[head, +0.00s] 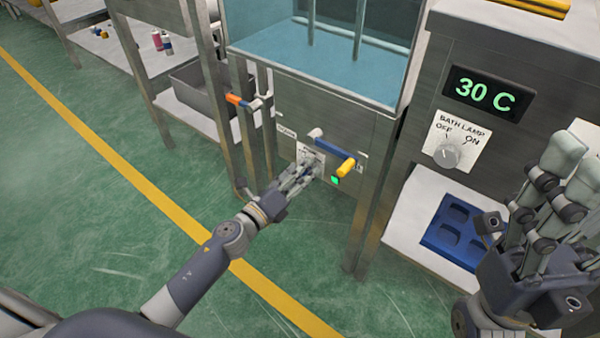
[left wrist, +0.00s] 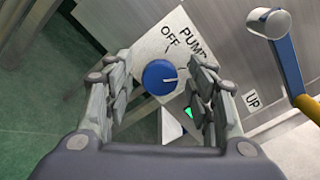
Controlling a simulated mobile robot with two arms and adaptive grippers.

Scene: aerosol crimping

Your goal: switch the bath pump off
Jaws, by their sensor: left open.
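The pump knob (left wrist: 160,77) is a round blue dial on a white plate marked PUMP and OFF (left wrist: 172,40) in the left wrist view. Its white pointer line points right, away from OFF; the ON mark is hidden behind a finger. A green lamp (left wrist: 188,113) is lit beside it, and also shows in the head view (head: 335,180). My left gripper (head: 312,167) is open at the plate (head: 312,153), with its fingers on either side of the knob in the wrist view; contact cannot be told. My right gripper (head: 560,195) is raised at the right, away from the pump.
A blue lever with a yellow grip (head: 345,168) is close to the right of my left gripper. An orange-handled valve (head: 240,100) is at its left. A water tank (head: 330,60) stands above. The BATH LAMP knob (head: 447,155) and a blue tray (head: 455,235) are right.

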